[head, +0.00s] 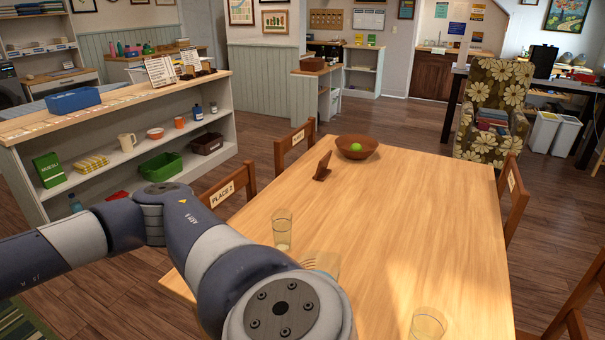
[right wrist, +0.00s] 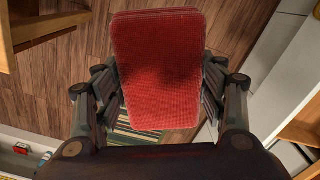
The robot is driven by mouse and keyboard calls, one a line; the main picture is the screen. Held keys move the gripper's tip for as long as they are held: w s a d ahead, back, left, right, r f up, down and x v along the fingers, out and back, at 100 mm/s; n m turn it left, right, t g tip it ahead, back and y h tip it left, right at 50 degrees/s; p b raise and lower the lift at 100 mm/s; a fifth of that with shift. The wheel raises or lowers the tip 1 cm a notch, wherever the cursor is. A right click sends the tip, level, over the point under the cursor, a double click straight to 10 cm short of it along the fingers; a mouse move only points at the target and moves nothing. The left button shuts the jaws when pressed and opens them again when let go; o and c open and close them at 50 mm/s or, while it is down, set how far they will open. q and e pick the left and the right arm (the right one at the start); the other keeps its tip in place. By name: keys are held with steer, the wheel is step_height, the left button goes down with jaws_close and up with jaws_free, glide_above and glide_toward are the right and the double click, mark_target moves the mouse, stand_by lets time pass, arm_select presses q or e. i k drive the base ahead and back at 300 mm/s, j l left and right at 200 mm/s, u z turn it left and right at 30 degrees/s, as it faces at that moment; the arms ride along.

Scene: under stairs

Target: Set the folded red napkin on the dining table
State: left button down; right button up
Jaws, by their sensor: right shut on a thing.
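The folded red napkin (right wrist: 160,70) is a rounded red rectangle held between the fingers of my right gripper (right wrist: 160,88) in the right wrist view. That gripper is shut on it, over wooden floor and part of a striped rug. The napkin is not visible in the head view. The dining table (head: 440,220) is a light wooden top filling the lower right of the head view. My arm from the left crosses in front of its near left part and hides some of it. My left gripper is not in view.
A brown bowl (head: 371,154) with a green ball and a small dark wooden stand (head: 322,167) are at the table's far side. Glasses stand at the left (head: 282,232) and near edge (head: 428,324). Chairs surround the table. The table's middle and right are clear.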

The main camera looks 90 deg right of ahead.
mark_target(449, 300)
steer(key=l+z, duration=0.1)
steer(key=z, duration=3.35)
steer(key=i+j+z, duration=0.35)
steer(key=i+j, duration=0.2)
